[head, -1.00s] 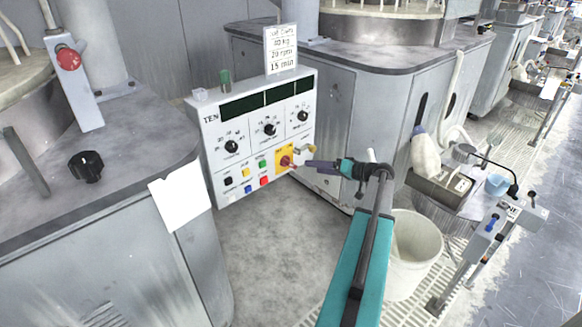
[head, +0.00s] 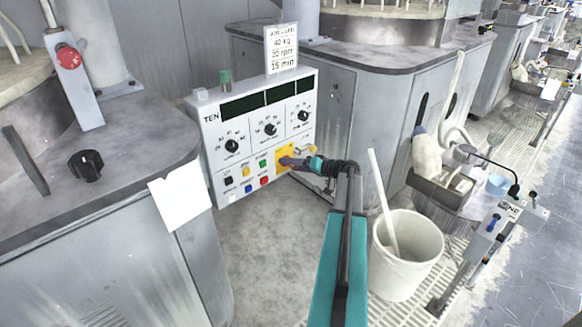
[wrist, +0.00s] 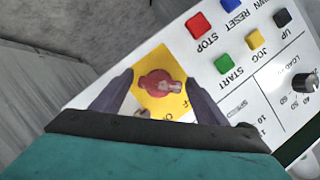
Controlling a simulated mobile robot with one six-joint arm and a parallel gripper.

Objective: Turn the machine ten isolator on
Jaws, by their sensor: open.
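The control box marked TEN (head: 212,150) stands between two machines, with dials, coloured buttons and a yellow isolator plate (head: 280,153) at its lower right. In the wrist view the isolator is a red rotary knob (wrist: 156,83) on the yellow plate (wrist: 178,103), which carries partly hidden lettering. My gripper (head: 287,162) is at the plate and covers most of the knob in the head view. In the wrist view my gripper (wrist: 160,95) is open, with one dark finger on each side of the knob. I cannot tell whether the fingers touch it.
Red STOP (wrist: 198,26) and green START (wrist: 223,64) buttons lie close to the isolator. A white bucket (head: 408,270) with a stick stands right of my arm. A red emergency button (head: 69,57) is on a post at left. The floor below the box is clear.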

